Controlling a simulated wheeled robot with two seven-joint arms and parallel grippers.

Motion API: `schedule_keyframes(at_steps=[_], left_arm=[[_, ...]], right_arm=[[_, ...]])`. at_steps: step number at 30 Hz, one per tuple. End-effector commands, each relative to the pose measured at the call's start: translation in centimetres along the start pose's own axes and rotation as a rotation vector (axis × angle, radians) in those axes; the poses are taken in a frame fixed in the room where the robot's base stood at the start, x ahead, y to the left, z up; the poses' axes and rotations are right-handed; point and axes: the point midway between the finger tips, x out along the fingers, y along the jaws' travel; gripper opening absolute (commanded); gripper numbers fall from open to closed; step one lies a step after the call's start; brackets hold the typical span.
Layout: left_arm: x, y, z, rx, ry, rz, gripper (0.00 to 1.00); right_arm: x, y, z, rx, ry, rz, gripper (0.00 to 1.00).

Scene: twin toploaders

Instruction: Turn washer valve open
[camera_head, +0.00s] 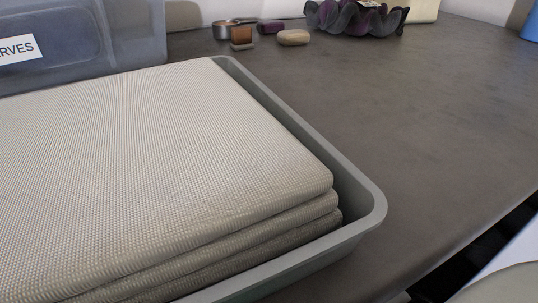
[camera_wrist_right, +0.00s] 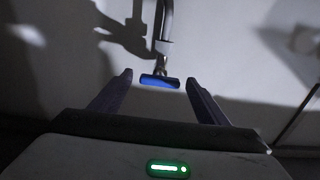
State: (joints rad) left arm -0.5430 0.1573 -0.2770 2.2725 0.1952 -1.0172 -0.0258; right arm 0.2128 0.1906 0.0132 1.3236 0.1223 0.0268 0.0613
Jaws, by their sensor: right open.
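In the right wrist view, a blue valve handle (camera_wrist_right: 160,81) sits at the lower end of a grey pipe (camera_wrist_right: 164,25) in front of a pale wall. My right gripper (camera_wrist_right: 158,77) is open, with one dark finger on each side of the handle as seen in this view. Gaps show between the handle and both fingers, and nothing is held. I cannot tell how far the handle lies beyond the fingertips. The head view does not show the valve or either gripper.
In the head view, a grey tray (camera_head: 368,205) of folded beige cloths (camera_head: 170,150) fills the left of a dark countertop (camera_head: 430,110). A translucent bin (camera_head: 120,40), small soap-like pieces (camera_head: 293,38) and a ruffled purple bowl (camera_head: 355,20) stand behind.

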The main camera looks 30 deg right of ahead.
Motion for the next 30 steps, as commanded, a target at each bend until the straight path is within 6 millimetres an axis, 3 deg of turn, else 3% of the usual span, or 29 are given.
schedule_keyframes(at_steps=[6, 13, 23, 30], left_arm=[[-0.03, 0.03, -0.03, 0.001, 0.000, 0.001, 0.31], [-0.02, 0.02, -0.01, 0.000, 0.000, 0.000, 0.31], [-0.28, -0.03, -0.39, -0.001, 0.009, -0.004, 0.31], [-0.91, -0.28, -0.98, -0.014, 0.041, -0.019, 0.31]], right_arm=[[0.02, 0.00, -0.06, 0.000, 0.000, 0.000, 0.67], [0.00, 0.00, -0.06, 0.000, 0.001, 0.000, 0.28], [-0.01, -0.01, -0.17, -0.042, 0.001, 0.000, 0.28], [-0.01, -0.01, -0.27, -0.184, 0.000, 0.000, 0.28]])
